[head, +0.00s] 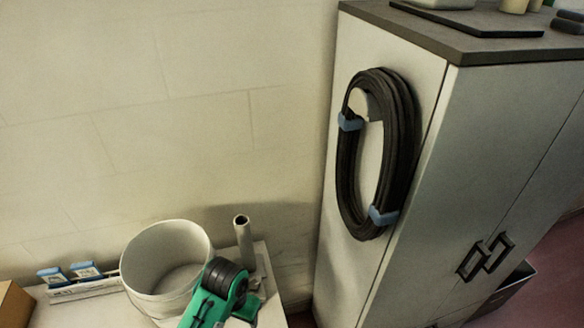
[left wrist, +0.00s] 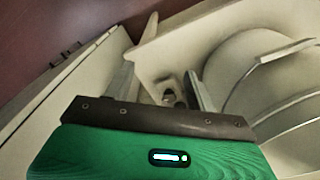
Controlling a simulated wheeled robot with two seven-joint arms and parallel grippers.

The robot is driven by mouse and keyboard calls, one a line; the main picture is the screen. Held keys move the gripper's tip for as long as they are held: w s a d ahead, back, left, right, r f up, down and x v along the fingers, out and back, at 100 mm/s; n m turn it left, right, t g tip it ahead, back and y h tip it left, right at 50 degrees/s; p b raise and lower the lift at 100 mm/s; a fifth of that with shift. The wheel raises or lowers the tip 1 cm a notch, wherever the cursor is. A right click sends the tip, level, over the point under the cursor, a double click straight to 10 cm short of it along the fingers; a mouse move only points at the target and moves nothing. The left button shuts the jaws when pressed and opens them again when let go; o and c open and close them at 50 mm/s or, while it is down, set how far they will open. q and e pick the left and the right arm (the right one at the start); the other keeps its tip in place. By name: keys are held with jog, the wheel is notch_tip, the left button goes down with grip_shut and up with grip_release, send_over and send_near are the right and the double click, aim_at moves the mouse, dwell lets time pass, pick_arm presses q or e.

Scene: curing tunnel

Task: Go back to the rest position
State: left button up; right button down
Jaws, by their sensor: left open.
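My left gripper (left wrist: 160,80) is open in the left wrist view, with its two grey fingers apart on either side of a pale upright piece with a dark hole. I cannot tell whether they touch it. In the head view, green and black parts of my left arm show at the bottom, in front of a white bucket (head: 140,263); the fingers cannot be made out there. A grey tube (head: 244,243) stands upright on the table right of the bucket. My right gripper is not in view.
The white table (head: 272,300) also holds small blue-and-white packs (head: 80,272) at left. A cardboard box (head: 12,303) is at the left edge. A tall grey cabinet (head: 345,270) with a black coiled hose (head: 400,130) stands right. The wall above the table is clear.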

pick_arm(q)
jog(key=s+a+r+n+t, duration=0.2)
jog(key=s+a+r+t, duration=0.15)
jog(key=s+a, duration=0.85)
jog(key=s+d+f+g+b, duration=0.1)
jog(key=s+f+b, duration=0.15)
jog(key=f, duration=1.55)
jog(key=s+d+f+g+b, duration=0.1)
jog(key=f+b, duration=0.2)
jog(key=f, duration=1.6)
jog(key=s+a+f+b, duration=0.1)
jog(key=s+f, duration=0.8)
jog(key=f, duration=0.2)
jog(key=s+a+f+b, duration=0.2)
jog(key=s+f, duration=0.7)
jog(key=f, duration=0.2)
jog(key=shift+s+a+f+g+b, duration=0.2)
jog(key=shift+a+f+g+b, duration=0.1)
jog(key=shift+g, duration=0.15)
